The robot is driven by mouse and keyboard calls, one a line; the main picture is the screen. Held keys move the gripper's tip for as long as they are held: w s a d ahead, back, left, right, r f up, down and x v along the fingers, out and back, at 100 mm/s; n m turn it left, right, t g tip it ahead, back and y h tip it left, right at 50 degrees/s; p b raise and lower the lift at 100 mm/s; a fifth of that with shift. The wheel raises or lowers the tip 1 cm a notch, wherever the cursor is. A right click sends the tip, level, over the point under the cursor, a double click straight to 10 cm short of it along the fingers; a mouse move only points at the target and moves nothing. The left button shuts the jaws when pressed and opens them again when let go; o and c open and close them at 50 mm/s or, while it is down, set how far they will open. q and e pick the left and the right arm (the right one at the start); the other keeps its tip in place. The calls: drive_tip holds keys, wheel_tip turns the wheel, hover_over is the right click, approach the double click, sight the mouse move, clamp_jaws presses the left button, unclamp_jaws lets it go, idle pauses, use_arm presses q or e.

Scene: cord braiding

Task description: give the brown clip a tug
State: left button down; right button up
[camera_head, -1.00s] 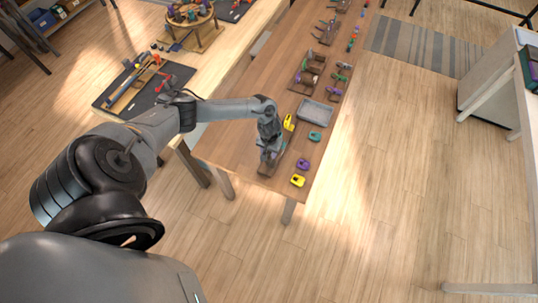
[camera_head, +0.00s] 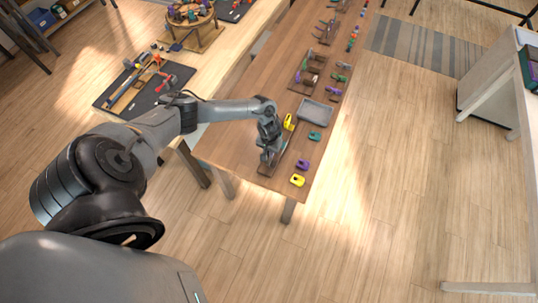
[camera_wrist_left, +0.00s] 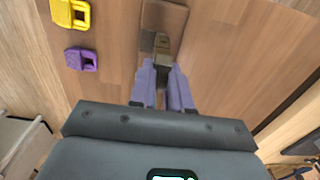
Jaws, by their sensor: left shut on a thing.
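My left gripper (camera_head: 268,158) is low over a narrow brown board (camera_head: 285,160) near the close end of the long wooden table. In the left wrist view the left gripper (camera_wrist_left: 164,80) has its two fingers close together on the brown clip (camera_wrist_left: 162,46), a small brownish-olive piece. The clip is over the board (camera_wrist_left: 166,16), which extends beyond it. Whether the clip is still fixed to the board cannot be told. In the head view the gripper hides the clip. My right gripper is not in view.
A yellow clip (camera_head: 297,180), a purple clip (camera_head: 302,165) and a teal clip (camera_head: 314,136) lie along the table's right edge. Another yellow clip (camera_head: 289,122) and a grey tray (camera_head: 314,114) lie farther back. The table left of the board is bare.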

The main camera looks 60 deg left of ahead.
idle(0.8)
use_arm(q)
drive_tip(key=shift+f, duration=0.15)
drive_tip(key=c, duration=1)
unclamp_jaws()
drive_tip(key=shift+o, duration=0.3)
drive_tip(key=shift+o, duration=1.3)
drive_tip(key=shift+r+p, duration=0.2)
drive_tip(key=shift+p, duration=0.2)
wheel_tip(320, 180, up, 3)
drive_tip(key=p, duration=0.3)
drive_tip(key=shift+f, duration=0.15)
drive_tip(key=shift+r+p, duration=1.55)
drive_tip(key=shift+p, duration=0.4)
